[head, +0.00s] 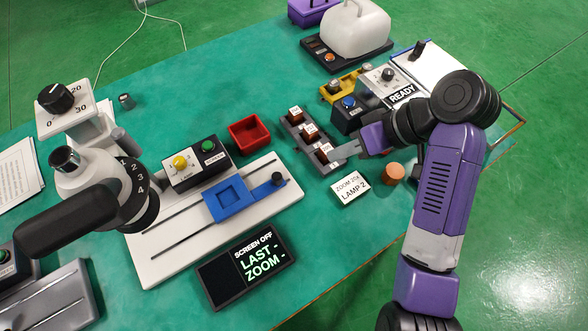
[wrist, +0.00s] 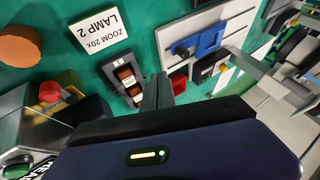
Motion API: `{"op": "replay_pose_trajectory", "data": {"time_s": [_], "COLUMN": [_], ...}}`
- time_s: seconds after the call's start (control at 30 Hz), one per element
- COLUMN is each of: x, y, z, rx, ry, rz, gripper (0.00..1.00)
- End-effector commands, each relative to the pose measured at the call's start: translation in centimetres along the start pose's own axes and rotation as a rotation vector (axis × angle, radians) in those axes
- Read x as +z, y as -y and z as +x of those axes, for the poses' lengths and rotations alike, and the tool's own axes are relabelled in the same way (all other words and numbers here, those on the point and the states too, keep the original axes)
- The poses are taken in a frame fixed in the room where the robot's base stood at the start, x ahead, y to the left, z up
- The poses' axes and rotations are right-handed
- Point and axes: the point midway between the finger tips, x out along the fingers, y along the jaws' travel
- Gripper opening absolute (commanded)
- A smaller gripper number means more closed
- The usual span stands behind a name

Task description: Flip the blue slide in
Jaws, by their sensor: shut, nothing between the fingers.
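The blue slide (head: 222,207) sits on the white railed base (head: 165,255) at the middle left in the head view. It has a square recess and an arm reaching right to a dark knob (head: 278,179). In the wrist view the blue slide (wrist: 208,42) shows at the upper right, apart from my fingers. My gripper (head: 338,154) is shut and empty, beside the dark strip with several brown rocker switches (head: 310,131). In the wrist view my gripper (wrist: 158,80) points toward the table, with its shut fingers near that strip.
A red tray (head: 249,135) and a yellow-and-green button box (head: 195,165) stand behind the base. A microscope (head: 95,190) stands at the left. The screen (head: 246,267), the Lamp 2 card (head: 350,190) and an orange cylinder (head: 392,173) are nearer the front edge.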

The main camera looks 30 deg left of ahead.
Motion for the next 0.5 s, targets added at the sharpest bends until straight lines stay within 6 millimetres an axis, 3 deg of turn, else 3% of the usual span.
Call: {"op": "replay_pose_trajectory", "data": {"time_s": [0.33,0.5], "x": [0.0,0.1], "y": [0.0,0.1], "z": [0.1,1.7], "rx": [-0.001,-0.002], "ry": [0.002,0.003], "rz": [0.000,0.000], "gripper": [0.00,0.00]}}
